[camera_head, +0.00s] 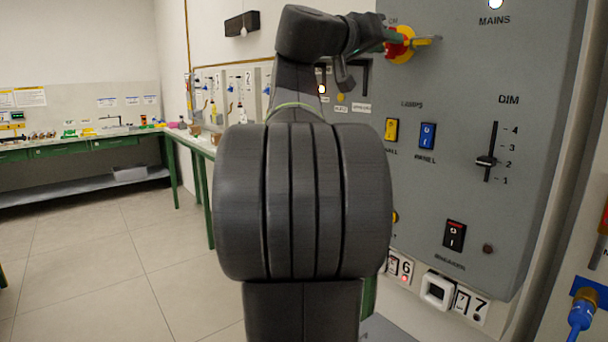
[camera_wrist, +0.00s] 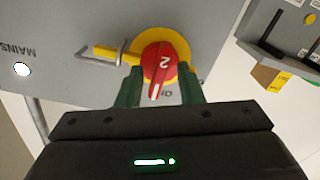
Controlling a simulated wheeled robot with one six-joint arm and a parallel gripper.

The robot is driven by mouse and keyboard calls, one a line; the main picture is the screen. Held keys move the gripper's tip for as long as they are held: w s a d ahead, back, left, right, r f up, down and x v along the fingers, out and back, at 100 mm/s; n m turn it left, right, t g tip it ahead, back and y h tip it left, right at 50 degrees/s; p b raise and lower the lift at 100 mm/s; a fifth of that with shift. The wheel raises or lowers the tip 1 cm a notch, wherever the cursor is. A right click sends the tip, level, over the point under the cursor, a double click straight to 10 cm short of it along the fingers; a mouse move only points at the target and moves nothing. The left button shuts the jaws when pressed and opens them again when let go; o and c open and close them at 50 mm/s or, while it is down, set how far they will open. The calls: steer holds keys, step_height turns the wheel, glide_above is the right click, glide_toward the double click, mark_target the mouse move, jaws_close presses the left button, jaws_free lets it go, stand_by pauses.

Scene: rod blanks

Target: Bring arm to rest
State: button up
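My gripper (camera_wrist: 161,76) shows in the wrist view with its two green fingers apart, one on each side of a red rotary knob (camera_wrist: 160,62) on a yellow plate. The fingers look open, with little room beside the knob; any contact is hard to make out. In the head view my dark arm fills the middle and reaches up to the grey panel (camera_head: 465,85), where the knob (camera_head: 396,46) is partly hidden behind my gripper (camera_head: 385,40).
The panel carries a lit mains lamp (camera_head: 495,4), a yellow switch (camera_head: 391,130), a blue switch (camera_head: 428,136) and a dim slider (camera_head: 487,161). A yellow hasp (camera_wrist: 105,52) juts out beside the knob. Green-legged benches (camera_head: 85,148) stand at left; the floor there is clear.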

steer(key=n+p, duration=0.5)
steer(key=p, duration=0.2)
steer(key=shift+r+n, duration=0.15)
steer(key=shift+n, duration=0.25)
